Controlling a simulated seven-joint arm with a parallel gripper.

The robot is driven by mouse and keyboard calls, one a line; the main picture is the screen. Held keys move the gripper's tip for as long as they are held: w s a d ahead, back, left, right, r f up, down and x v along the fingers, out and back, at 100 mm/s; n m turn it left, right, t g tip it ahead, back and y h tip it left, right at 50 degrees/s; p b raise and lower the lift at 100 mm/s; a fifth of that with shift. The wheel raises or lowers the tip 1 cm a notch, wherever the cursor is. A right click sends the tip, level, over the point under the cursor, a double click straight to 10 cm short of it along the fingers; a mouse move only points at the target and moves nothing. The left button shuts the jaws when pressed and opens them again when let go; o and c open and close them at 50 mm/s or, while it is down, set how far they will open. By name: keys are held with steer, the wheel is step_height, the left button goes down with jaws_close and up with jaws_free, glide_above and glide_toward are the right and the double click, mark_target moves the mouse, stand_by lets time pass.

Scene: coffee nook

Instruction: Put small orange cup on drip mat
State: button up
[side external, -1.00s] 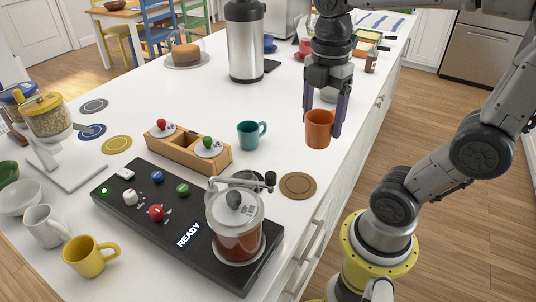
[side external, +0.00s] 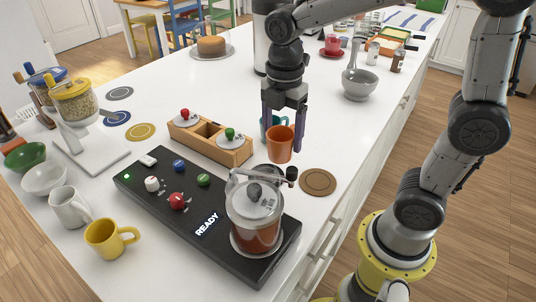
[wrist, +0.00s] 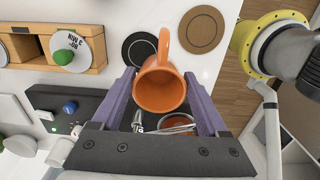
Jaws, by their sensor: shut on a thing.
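My gripper (side external: 285,143) is shut on the small orange cup (side external: 280,148), with a finger on each side of it. The cup hangs roughly upright above the counter, behind the glass jar. In the wrist view the cup (wrist: 161,90) shows its open mouth, with its handle toward the top. A brown round mat (side external: 318,181) lies on the counter to the right of the cup. The wrist view shows this brown mat (wrist: 202,28) and a black round mat (wrist: 139,48) beside it, both bare. I cannot tell which is the drip mat.
A black control panel (side external: 165,200) bearing a lidded glass jar (side external: 256,212) stands in front. A wooden box (side external: 205,145) is left of the cup.

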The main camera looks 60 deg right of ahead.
mark_target(270, 136)
steer(key=w+f, duration=0.2)
steer(key=f, duration=0.1)
steer(key=shift+w+a+f, duration=0.15)
steer(key=shift+w, duration=0.25)
steer(key=shift+w+f, duration=0.15)
steer(key=shift+f, duration=0.85)
steer(key=shift+w+f, duration=0.15)
steer(key=shift+f, duration=0.8)
steer(key=shift+f, duration=0.15)
steer(key=o, duration=1.4)
